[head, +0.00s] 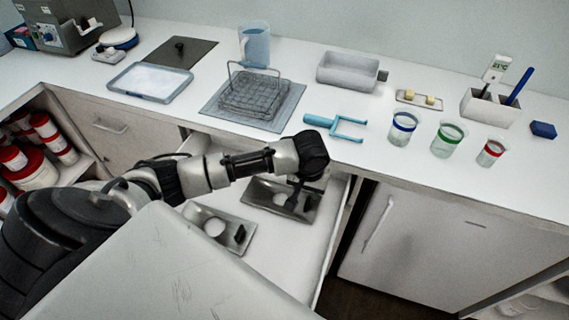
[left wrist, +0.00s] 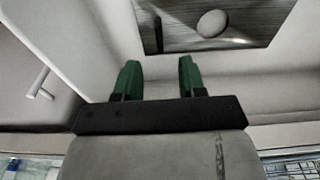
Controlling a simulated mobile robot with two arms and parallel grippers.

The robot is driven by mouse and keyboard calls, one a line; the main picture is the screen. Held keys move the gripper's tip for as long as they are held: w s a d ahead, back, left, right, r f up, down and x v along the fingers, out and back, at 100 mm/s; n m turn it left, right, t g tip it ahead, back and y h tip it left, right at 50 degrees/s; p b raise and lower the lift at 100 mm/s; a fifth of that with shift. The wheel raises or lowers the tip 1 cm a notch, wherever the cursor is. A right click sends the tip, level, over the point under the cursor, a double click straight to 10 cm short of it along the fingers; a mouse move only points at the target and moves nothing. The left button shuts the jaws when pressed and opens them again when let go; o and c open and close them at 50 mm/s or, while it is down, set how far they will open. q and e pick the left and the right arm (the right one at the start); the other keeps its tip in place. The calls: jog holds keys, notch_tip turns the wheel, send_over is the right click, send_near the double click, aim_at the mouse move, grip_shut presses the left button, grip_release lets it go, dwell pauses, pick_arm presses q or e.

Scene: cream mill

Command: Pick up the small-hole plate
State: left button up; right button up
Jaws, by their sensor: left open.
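Two grey metal plates lie in the open white drawer in the head view. The left plate (head: 226,243) has a round hole and a black handle. The right plate (head: 262,193) has a round hole partly covered by my gripper. I cannot tell for certain which hole is smaller. My left gripper (head: 294,193) points down over the right plate, its fingertips hard to make out there. In the left wrist view its green fingers (left wrist: 158,68) are apart with nothing between them. A plate (left wrist: 255,18) with one hole lies beyond the fingertips, partly cut off.
The drawer's (head: 280,262) walls surround the plates. The counter above holds a wire rack (head: 252,95) on a tray, a blue two-pronged tool (head: 338,126), several beakers and a grey loaf pan (head: 350,75). A white cabinet door (head: 425,235) is right of the drawer.

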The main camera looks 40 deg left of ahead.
aim_at(307, 201)
pick_arm(q)
jog(key=shift+w+a+f, duration=0.1)
jog(key=shift+w+f, duration=0.05)
jog(key=shift+f, duration=1)
jog(key=shift+w+d+f, duration=0.1)
jog(key=shift+w+f, duration=0.1)
jog(key=shift+f, duration=1)
jog(key=shift+w+a+f, duration=0.1)
jog(key=shift+w+f, duration=0.05)
jog(key=shift+f, duration=1)
grip_shut()
